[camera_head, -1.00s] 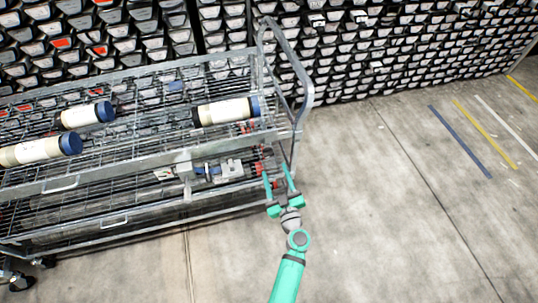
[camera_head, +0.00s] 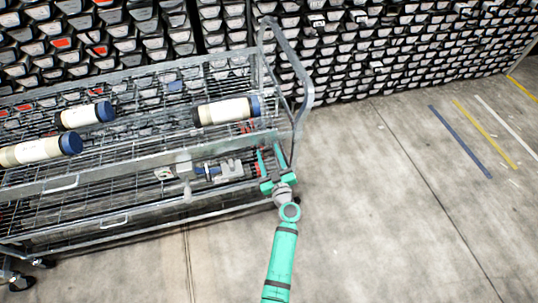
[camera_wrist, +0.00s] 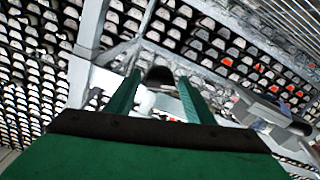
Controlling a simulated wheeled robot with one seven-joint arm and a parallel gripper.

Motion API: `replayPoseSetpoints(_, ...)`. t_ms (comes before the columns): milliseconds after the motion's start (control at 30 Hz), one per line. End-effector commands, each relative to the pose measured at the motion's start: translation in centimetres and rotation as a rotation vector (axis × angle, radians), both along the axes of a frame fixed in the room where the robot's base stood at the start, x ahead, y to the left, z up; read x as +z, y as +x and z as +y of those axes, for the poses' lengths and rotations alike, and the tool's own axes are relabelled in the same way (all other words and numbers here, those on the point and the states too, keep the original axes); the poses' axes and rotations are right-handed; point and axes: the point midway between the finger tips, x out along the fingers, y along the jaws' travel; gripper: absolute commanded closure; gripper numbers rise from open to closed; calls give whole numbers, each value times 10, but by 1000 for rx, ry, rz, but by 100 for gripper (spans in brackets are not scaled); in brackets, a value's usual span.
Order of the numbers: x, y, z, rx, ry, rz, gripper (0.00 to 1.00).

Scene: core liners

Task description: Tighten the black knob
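A dark rounded piece that looks like the black knob (camera_wrist: 160,75) shows in the wrist view, between and just beyond my fingertips. I cannot tell whether the fingers touch it. A pale fitting is beside it on the left. In the head view I cannot make out the knob near the fingers. My gripper (camera_head: 268,148) is at the right end of the wire cart (camera_head: 160,202), with its green fingers pointing at the frame. The fingers are apart, as the wrist view of my gripper (camera_wrist: 159,77) also shows.
A grey and blue clamp-like device (camera_head: 222,170) sits on the cart left of my gripper. Pale cylinders with blue caps, one of them here (camera_head: 227,110), lie on the upper shelf. The cart's curved handle (camera_head: 306,90) rises behind my gripper. The floor at right (camera_head: 400,220) is clear.

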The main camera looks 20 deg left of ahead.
Motion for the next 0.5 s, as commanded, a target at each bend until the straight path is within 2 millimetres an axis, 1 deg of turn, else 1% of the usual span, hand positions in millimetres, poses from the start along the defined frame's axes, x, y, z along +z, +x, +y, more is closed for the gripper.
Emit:
replayPoseSetpoints(33, 0, 0, 0, 0, 0, 0, 65)
replayPoseSetpoints(133, 0, 0, 0, 0, 0, 0, 89)
replayPoseSetpoints(500, 0, 0, 0, 1, 35, 24, 90)
